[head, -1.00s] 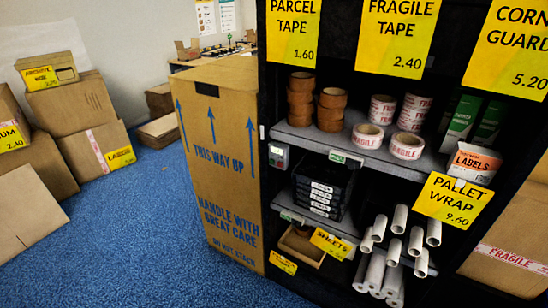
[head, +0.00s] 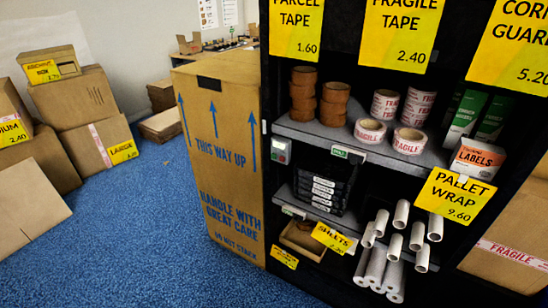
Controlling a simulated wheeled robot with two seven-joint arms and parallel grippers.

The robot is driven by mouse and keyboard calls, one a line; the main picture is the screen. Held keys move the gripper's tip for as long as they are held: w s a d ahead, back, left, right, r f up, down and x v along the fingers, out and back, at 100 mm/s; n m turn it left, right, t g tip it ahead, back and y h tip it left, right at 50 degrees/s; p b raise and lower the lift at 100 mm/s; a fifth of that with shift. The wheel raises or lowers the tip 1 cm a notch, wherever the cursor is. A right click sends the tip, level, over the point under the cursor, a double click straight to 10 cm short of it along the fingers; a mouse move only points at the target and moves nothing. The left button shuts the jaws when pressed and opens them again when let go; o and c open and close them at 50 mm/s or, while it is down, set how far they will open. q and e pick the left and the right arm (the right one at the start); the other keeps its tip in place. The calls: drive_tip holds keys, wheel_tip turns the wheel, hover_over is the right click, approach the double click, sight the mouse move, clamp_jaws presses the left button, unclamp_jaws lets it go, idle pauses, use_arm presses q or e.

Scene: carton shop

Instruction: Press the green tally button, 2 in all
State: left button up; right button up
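A small pale box with a green face (head: 281,150) is fixed to the left upright of the black shelf unit, just below the level of the upper shelf. It looks like the tally button's housing, with a greenish part on top and a red mark below. It is too small to tell whether the button is pressed in. Neither of my grippers shows in the head view, and nothing touches the box.
The black shelf unit (head: 265,205) holds brown tape rolls (head: 304,95), fragile tape (head: 370,130), black trays (head: 325,186) and white wrap rolls (head: 401,214). A tall carton (head: 228,165) stands against its left side. Boxes (head: 75,97) lie at the left. Blue floor (head: 130,215) is clear.

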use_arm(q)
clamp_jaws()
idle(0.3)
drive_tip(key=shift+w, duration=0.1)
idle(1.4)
